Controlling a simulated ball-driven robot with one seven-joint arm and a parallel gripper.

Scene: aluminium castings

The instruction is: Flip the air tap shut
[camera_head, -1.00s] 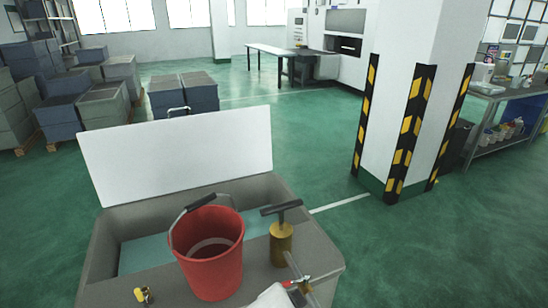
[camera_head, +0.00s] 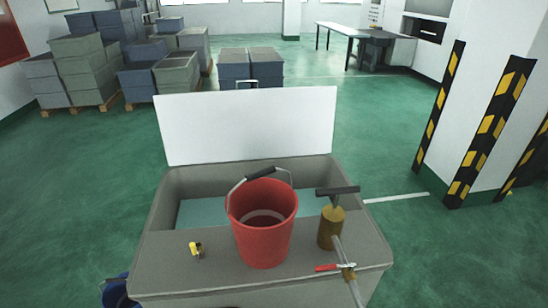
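The air tap (camera_head: 348,273) is a small brass-coloured valve on a thin grey pipe (camera_head: 355,291) at the front right of a grey bin. Its red lever (camera_head: 328,268) points left, roughly crosswise to the pipe. The pipe rises past a brass cylinder with a dark T-handle (camera_head: 331,222). My gripper is not in view, and nothing is seen touching the lever.
A red bucket (camera_head: 263,228) stands left of the tap on the bin's ledge (camera_head: 170,277). A small yellow fitting (camera_head: 196,249) lies further left. The bin's white lid (camera_head: 246,125) stands raised behind. A striped pillar (camera_head: 485,115) is at right. Green floor lies open between.

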